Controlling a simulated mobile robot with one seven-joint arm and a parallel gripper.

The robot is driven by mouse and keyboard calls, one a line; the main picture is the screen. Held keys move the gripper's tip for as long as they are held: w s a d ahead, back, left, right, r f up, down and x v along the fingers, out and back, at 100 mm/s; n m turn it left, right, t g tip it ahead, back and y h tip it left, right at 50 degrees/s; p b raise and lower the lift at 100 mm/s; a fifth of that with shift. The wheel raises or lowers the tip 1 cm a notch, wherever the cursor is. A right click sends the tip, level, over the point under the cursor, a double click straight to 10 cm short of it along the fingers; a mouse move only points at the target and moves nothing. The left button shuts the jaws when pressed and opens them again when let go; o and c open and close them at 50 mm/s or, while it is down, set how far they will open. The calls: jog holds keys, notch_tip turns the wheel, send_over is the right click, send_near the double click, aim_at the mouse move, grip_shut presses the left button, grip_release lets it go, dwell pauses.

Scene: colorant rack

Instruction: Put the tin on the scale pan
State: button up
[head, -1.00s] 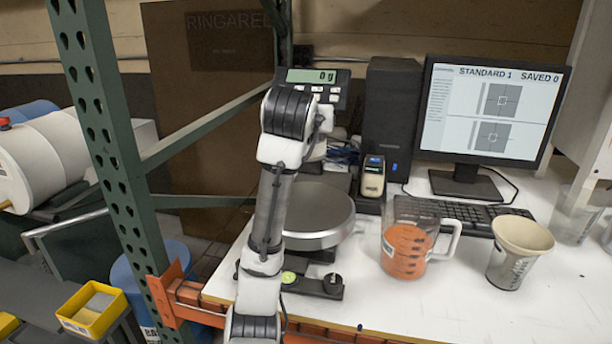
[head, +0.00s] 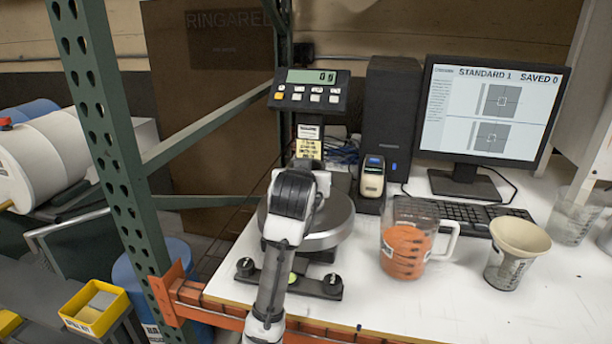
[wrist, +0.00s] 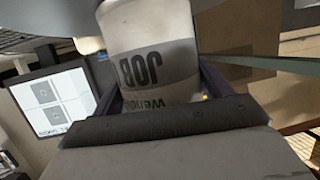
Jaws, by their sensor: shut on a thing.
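A pale tin (wrist: 155,60) with a grey label band marked "JOB" fills the middle of the wrist view. My gripper (wrist: 160,90) is shut on it, with a dark finger on each side. In the head view my arm's wrist hangs in front of the scale's round metal pan (head: 338,222) and hides part of it. The tin and fingers are hidden behind my arm there, so I cannot tell whether the tin touches the pan. The scale display (head: 312,77) reads 0 g.
A small handheld device (head: 372,178), a keyboard (head: 470,215) and a monitor (head: 490,110) are behind. A green rack post (head: 110,140) stands left.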

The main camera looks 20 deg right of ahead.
jog(key=o, duration=1)
jog(key=shift+f, duration=0.1)
jog(key=shift+s, duration=0.1)
jog(key=b+v, duration=0.2)
jog(key=v, duration=1)
